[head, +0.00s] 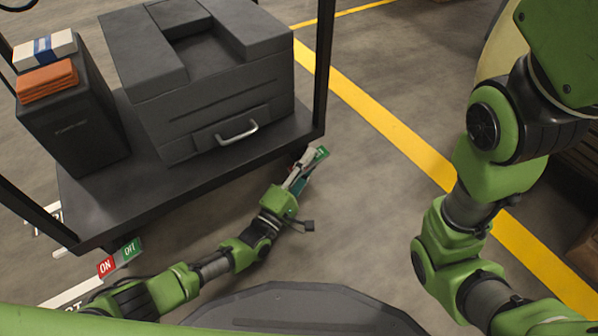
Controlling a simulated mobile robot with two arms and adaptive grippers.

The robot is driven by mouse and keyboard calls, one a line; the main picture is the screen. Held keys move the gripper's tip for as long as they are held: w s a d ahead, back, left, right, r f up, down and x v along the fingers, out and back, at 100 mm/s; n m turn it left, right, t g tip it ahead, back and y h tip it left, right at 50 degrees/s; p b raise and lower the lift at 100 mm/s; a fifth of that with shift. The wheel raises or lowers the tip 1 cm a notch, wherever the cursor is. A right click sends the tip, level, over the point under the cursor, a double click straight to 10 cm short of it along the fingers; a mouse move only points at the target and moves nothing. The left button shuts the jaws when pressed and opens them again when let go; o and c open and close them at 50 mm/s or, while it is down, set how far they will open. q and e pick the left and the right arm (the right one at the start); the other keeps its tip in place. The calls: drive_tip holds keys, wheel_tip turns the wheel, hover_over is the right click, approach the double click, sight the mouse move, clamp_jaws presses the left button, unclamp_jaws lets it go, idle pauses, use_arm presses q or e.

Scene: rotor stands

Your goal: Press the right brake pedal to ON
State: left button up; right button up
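The dark cart (180,195) stands at the left, with a brake pedal at each front corner. The right brake pedal (319,155) is by the front right corner; only a green part shows, and the rest is hidden behind my gripper. My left gripper (299,169) is right at this pedal and overlaps it in the head view. I cannot tell whether it touches the pedal or whether its fingers are open. The left brake pedal (118,257) shows a red ON half and a green OFF half. My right gripper is outside the view.
A large dark grey machine (205,85) with a handle sits on the cart. A black box (75,125) beside it carries orange cloths (47,80) and a white-and-blue bundle (45,50). The cart's posts rise at its corners. Floor right of the cart is clear, crossed by a yellow line (390,125).

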use_arm(q)
drive_tip(key=r+v, duration=0.1)
drive_tip(key=v, duration=0.3)
drive_tip(key=r+v, duration=0.1)
drive_tip(key=v, duration=0.4)
drive_tip(key=r+v, duration=0.1)
drive_tip(key=v, duration=0.4)
drive_tip(key=shift+s+a+f, duration=0.1)
drive_tip(key=shift+s+a, duration=0.2)
drive_tip(key=shift+s, duration=0.15)
